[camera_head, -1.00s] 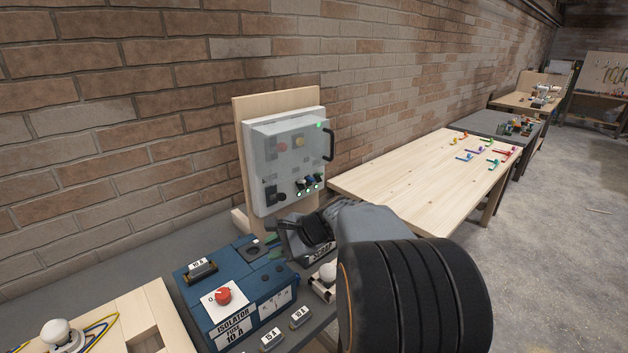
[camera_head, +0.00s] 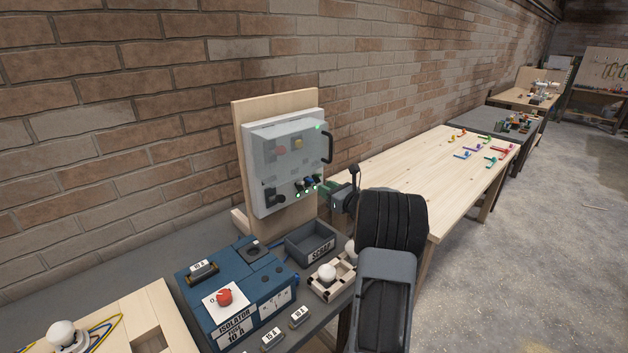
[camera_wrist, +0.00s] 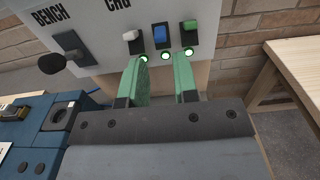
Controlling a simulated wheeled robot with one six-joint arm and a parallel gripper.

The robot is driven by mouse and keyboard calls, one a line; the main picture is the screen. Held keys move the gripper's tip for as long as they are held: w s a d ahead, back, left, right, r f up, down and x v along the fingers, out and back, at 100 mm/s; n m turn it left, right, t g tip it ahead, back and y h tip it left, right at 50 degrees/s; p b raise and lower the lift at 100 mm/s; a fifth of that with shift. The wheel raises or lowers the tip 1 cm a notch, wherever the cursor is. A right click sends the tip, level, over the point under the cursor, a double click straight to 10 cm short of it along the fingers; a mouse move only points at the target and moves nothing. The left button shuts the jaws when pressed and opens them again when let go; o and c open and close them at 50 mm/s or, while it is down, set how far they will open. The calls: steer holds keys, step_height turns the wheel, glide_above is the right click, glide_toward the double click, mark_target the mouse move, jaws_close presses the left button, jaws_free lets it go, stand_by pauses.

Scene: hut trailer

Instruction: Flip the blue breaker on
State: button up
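The blue breaker (camera_wrist: 160,36) is on the lower front of the grey panel box, between a white breaker (camera_wrist: 132,40) and a green breaker (camera_wrist: 190,28) in the wrist view. A green lamp glows below each of the three. In the head view the small breaker row (camera_head: 307,186) sits low on the panel box (camera_head: 257,160). My gripper (camera_wrist: 163,70) has its two green fingers apart with nothing between them. The fingertips are just below and in front of the breakers, on either side of the blue one's lamp. I cannot tell whether they touch the panel.
A black lever (camera_wrist: 72,46) juts from the panel at left. A clear cover with a black handle (camera_head: 328,146) is on the panel's upper part. The blue isolator box (camera_head: 238,285) and scrap tray (camera_head: 312,242) stand below. A wooden table (camera_head: 420,170) is at right.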

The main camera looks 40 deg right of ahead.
mark_target(313, 181)
steer(key=shift+w+a+p, duration=0.25)
steer(key=shift+w+p, duration=0.1)
steer(key=shift+w, duration=1.2)
steer(key=shift+w+a+p, duration=0.2)
steer(key=shift+w+p, duration=0.15)
steer(key=shift+w, duration=1.15)
